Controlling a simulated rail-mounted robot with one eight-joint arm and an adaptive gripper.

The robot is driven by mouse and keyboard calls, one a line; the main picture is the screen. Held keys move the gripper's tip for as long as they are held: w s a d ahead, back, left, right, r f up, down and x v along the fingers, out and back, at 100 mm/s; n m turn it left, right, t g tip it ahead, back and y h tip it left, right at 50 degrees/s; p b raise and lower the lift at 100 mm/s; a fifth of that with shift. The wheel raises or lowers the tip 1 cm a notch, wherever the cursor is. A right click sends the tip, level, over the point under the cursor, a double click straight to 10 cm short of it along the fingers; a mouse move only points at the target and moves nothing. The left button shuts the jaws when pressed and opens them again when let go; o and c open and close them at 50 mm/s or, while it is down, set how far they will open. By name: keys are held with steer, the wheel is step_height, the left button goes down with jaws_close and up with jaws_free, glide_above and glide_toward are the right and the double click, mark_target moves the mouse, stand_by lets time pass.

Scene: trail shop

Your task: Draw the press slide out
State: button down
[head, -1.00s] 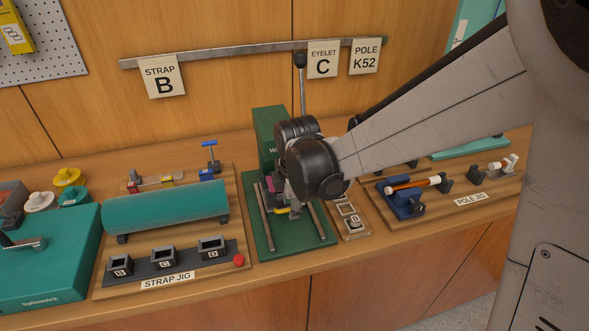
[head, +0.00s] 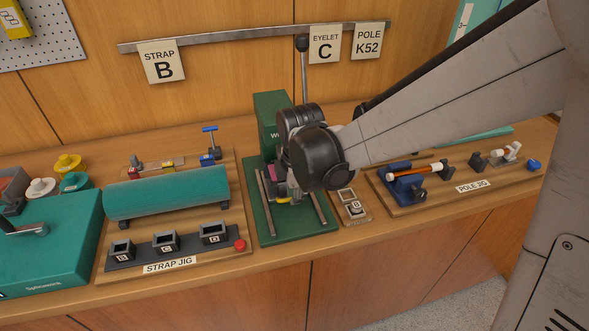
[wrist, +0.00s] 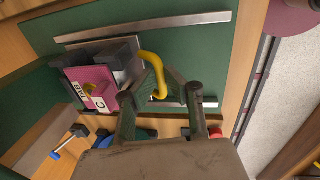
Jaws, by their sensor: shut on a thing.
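The green press (head: 272,125) stands in the middle of the bench, with two metal rails on its base (head: 300,233). In the wrist view, the press slide (wrist: 128,52) is a metal plate between the rails. It carries dark blocks and a pink block (wrist: 92,90) labelled C. A yellow hooked handle (wrist: 153,60) stands at the slide's edge. My gripper (wrist: 162,80) is shut on this handle, its fingertips on either side. In the head view my wrist hides the fingers and most of the slide.
The strap jig (head: 130,263) is left of the press and the pole jig (head: 440,195) is right. A small tray (head: 350,208) sits close by the base's right side. The press lever (head: 302,42) rises behind my wrist. The bench's front edge lies just before the base.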

steer(key=s+d, duration=0.1)
steer(key=s, duration=0.2)
steer(key=s+d, duration=0.1)
steer(key=s, duration=0.5)
steer(key=shift+d+b, duration=0.35)
steer(key=shift+d, duration=0.05)
steer(key=c, duration=1.8)
jaws_free()
steer(key=shift+r, duration=0.15)
steer(key=r, duration=0.3)
steer(key=s+r, duration=0.1)
steer(key=r, duration=0.3)
steer(key=s+r, duration=0.1)
steer(key=r, duration=0.3)
steer(key=shift+d+r, duration=0.25)
steer(key=shift+d, duration=0.1)
